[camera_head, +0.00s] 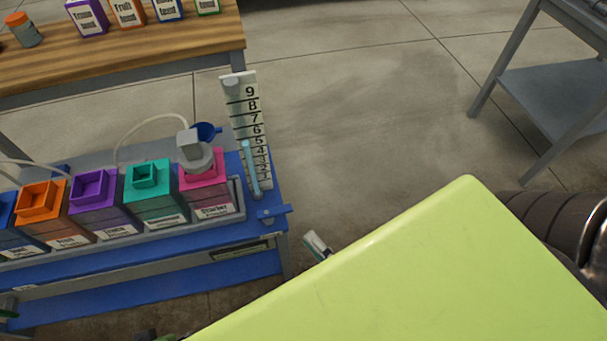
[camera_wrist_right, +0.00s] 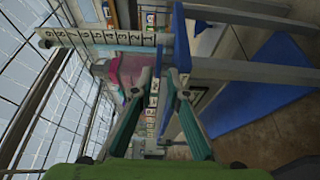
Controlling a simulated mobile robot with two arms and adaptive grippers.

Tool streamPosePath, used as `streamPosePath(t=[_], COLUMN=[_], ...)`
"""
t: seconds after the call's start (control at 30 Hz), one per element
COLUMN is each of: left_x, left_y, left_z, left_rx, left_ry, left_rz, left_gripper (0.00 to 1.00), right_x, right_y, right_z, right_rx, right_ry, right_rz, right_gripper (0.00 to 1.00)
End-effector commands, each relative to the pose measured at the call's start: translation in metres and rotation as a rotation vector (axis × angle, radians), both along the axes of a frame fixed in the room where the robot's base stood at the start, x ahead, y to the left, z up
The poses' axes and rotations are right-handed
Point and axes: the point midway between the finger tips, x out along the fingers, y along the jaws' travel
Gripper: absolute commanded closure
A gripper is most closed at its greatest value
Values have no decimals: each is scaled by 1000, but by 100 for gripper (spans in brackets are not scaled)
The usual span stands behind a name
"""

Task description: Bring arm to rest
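My right gripper (camera_head: 317,245) shows in the head view only as a small pale fingertip past the edge of a large lime-green surface, which seems to be part of my own arm. In the right wrist view my right gripper (camera_wrist_right: 159,78) has its two fingertips apart, with nothing between them. The numbered scale (camera_wrist_right: 100,38) and the pink tank (camera_wrist_right: 128,68) lie beyond the fingers, and I cannot tell how far. In the head view the fingertip is to the right of the skid's corner, apart from it in the picture. My left gripper is not in view.
The blue skid (camera_head: 150,290) carries several coloured tanks, a pink tank (camera_head: 205,190) with a grey cap, a numbered scale (camera_head: 245,120) and a blue handle (camera_head: 272,212). A wooden table (camera_head: 120,55) with labelled boxes stands behind. A grey table (camera_head: 545,90) is at right. Floor between is clear.

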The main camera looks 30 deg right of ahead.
Motion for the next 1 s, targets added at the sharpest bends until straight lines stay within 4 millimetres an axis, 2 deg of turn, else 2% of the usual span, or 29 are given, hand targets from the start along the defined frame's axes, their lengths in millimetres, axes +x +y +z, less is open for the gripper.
streamPosePath(t=[0.17,0.67,0.83,1.0], left_x=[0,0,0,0], left_y=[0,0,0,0], left_z=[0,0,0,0], left_rx=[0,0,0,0], left_ry=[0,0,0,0], left_rz=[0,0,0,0], left_gripper=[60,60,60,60], right_x=[-7,-5,13,47], right_y=[-1,-1,-12,-35], right_z=[0,0,-13,-45], right_rx=[0,3,88,319], right_ry=[0,2,85,294], right_rz=[-1,-2,-46,-174], right_gripper=[85,85,85,85])
